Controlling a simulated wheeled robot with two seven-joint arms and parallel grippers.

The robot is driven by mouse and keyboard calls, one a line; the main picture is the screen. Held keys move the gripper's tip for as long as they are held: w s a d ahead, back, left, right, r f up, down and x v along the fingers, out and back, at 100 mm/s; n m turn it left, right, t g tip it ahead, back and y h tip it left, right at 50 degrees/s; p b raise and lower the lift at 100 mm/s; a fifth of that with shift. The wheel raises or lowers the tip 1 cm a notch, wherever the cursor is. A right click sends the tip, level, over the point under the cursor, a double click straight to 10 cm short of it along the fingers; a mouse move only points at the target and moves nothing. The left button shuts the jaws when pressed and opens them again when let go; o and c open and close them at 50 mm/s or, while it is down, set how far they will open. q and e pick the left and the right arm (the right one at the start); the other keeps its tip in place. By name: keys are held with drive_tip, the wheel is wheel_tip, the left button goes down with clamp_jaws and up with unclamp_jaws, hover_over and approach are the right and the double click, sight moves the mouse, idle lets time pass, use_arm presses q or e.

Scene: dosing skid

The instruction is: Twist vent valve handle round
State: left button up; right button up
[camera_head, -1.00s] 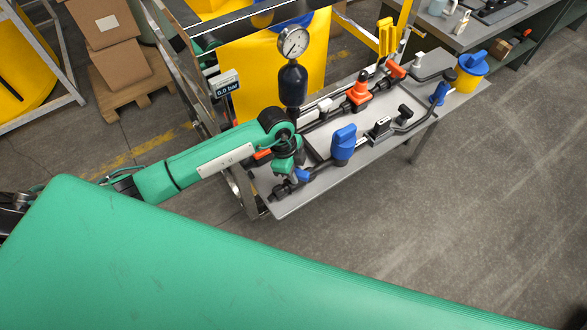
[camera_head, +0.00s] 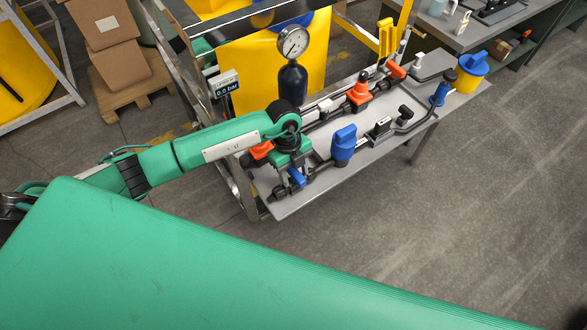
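The skid's pipework carries several coloured valve handles, and I cannot read which is the vent valve. A small blue handle (camera_head: 297,177) sits on the near-left pipe end, right below my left gripper (camera_head: 293,168). The gripper points down over it; its green body hides part of the pipe, and the fingers are too small and covered to tell whether they are open or touching the handle. A larger blue handle (camera_head: 344,143) stands upright to the right. An orange handle (camera_head: 261,151) shows just left of the gripper. My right gripper is out of view.
A pressure gauge (camera_head: 293,42) on a dark vessel (camera_head: 292,86) rises behind my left wrist. A display (camera_head: 225,83) reads 0.0 bar. The floor at right is clear.

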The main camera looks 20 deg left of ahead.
use_arm(q)
drive_tip(key=shift+o, duration=0.4)
drive_tip(key=shift+r, duration=0.1)
drive_tip(key=p+v, duration=0.2)
drive_tip(key=d+p+v, duration=0.1)
drive_tip(key=p+v, duration=0.1)
drive_tip(key=s+p+v, duration=0.1)
drive_tip(key=p+v, duration=0.1)
drive_tip(key=shift+w+r, duration=0.1)
drive_tip(key=shift+r, duration=0.5)
drive_tip(key=shift+d, duration=0.15)
